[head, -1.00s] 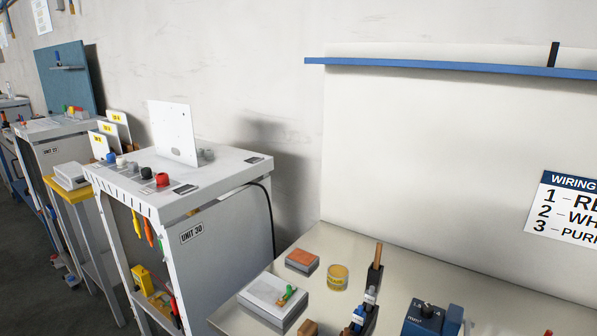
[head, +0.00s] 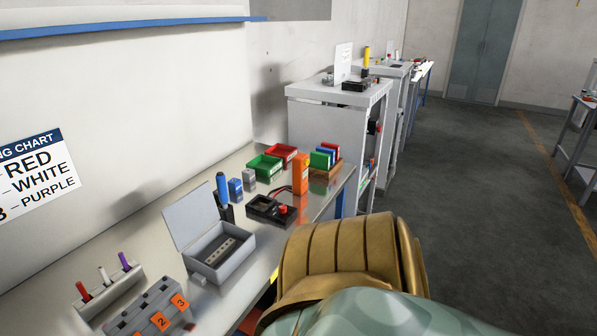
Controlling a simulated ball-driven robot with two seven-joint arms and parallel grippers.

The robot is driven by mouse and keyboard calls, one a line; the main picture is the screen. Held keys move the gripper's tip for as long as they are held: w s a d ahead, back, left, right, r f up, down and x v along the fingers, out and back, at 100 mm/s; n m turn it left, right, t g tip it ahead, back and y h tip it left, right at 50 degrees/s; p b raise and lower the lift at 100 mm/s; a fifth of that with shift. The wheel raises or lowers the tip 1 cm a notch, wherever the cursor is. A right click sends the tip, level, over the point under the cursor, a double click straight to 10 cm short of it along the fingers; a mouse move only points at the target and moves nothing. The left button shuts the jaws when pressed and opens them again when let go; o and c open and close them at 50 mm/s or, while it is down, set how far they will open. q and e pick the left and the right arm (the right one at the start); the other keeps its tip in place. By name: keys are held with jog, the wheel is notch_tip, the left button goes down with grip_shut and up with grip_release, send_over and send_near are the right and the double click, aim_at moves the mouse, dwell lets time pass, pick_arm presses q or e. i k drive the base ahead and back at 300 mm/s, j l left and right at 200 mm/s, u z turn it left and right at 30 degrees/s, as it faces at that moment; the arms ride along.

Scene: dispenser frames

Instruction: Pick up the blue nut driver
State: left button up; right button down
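A tool with a blue handle (head: 222,187), which looks like the blue nut driver, stands upright in a small black holder (head: 227,212) on the workbench. It is right beside the raised lid of a grey box (head: 220,252). The lower part of the tool is hidden in the holder. Neither gripper shows in the head view. A bronze and pale green part of my arm fills the lower right.
Right of the tool are a blue block (head: 235,189), a black meter (head: 270,209), an orange device (head: 300,174), a green bin (head: 265,166) and a red bin (head: 282,153). Coloured drivers (head: 103,275) stand in a rack at the front left. Open floor (head: 460,190) lies to the right.

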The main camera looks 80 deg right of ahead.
aim_at(220, 177)
jog(key=z, duration=2)
jog(key=i+l, duration=0.45)
jog(key=l, duration=0.25)
jog(key=i+l, duration=0.25)
jog(key=l, duration=0.15)
